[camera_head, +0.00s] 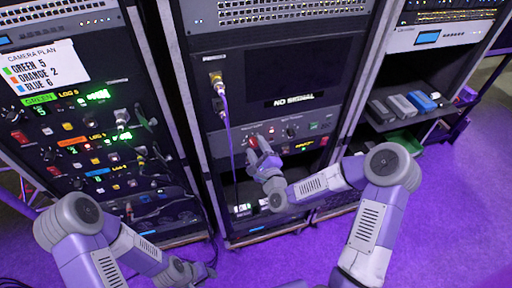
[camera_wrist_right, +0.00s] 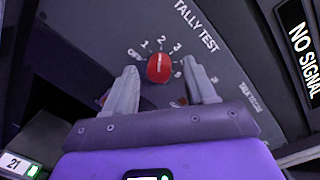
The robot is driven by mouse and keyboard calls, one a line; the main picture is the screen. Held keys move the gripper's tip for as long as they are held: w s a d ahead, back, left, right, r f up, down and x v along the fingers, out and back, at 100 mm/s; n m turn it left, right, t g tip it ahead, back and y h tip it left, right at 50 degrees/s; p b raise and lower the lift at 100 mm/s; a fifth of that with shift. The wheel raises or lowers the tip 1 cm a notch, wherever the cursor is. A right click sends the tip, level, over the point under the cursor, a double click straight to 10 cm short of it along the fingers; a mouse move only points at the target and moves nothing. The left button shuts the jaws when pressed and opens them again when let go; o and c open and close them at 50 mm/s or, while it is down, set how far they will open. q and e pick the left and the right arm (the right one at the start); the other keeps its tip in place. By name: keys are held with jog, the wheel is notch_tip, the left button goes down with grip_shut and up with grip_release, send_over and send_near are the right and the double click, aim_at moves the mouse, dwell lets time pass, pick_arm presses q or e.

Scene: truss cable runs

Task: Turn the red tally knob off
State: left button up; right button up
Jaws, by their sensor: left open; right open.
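The red tally knob (camera_wrist_right: 159,68) is on a dark panel marked TALLY TEST, with OFF, 1, 2, 3 and further marks around it. Its exact pointer setting is hard to read. In the right wrist view my right gripper (camera_wrist_right: 160,72) is open, with one finger on each side of the knob and gaps showing between. In the head view the right gripper (camera_head: 262,147) is at the middle rack's panel and the red knob (camera_head: 252,141) shows beside its fingers. My left gripper (camera_head: 203,271) is low at the bottom, away from the knob, and open.
A black knob (camera_head: 290,132) sits right of the red one, below a NO SIGNAL screen (camera_head: 300,82). A purple cable (camera_head: 229,130) hangs left of the right gripper. The left rack (camera_head: 85,140) holds lit modules; the right rack has a shelf with grey and blue boxes (camera_head: 421,101).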

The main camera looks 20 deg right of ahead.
jog(key=shift+w, duration=0.35)
grip_shut()
